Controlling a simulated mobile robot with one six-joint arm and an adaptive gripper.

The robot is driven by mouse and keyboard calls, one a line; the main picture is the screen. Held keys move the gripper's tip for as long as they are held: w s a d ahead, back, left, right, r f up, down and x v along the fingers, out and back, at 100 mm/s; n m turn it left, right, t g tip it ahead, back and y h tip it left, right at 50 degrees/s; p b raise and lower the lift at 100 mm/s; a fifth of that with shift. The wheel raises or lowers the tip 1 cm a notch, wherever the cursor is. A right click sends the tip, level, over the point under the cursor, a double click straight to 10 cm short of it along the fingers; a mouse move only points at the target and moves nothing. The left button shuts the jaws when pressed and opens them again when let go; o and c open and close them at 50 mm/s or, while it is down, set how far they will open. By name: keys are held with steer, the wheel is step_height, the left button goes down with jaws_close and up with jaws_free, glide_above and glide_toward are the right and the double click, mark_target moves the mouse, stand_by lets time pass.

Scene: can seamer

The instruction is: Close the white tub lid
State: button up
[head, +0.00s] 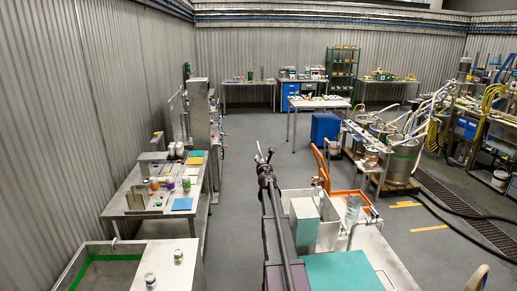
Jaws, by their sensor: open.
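My gripper (264,157) is at the end of my dark arm, near the middle of the view. Its two thin fingers are spread apart with nothing visible between them. A white open tub-like bin (329,236) is right of my arm, well below the gripper in the picture. A white-walled basin (72,266) with a green strip inside is at the lower left and is open on top. I cannot tell which is the task's tub, and no lid is clearly recognisable.
A steel bench (140,213) on the left holds jars, cans and a blue mat (182,204). Two small cans stand on a white surface (165,257) beside the basin. An orange cart (345,197) and steel drums are at right. Grey floor (235,215) is clear left of my arm.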

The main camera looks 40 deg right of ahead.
mark_target(259, 149)
steer(key=x, duration=1.3)
steer(key=shift+w+d, duration=0.25)
steer(key=shift+w, duration=0.05)
jaws_close()
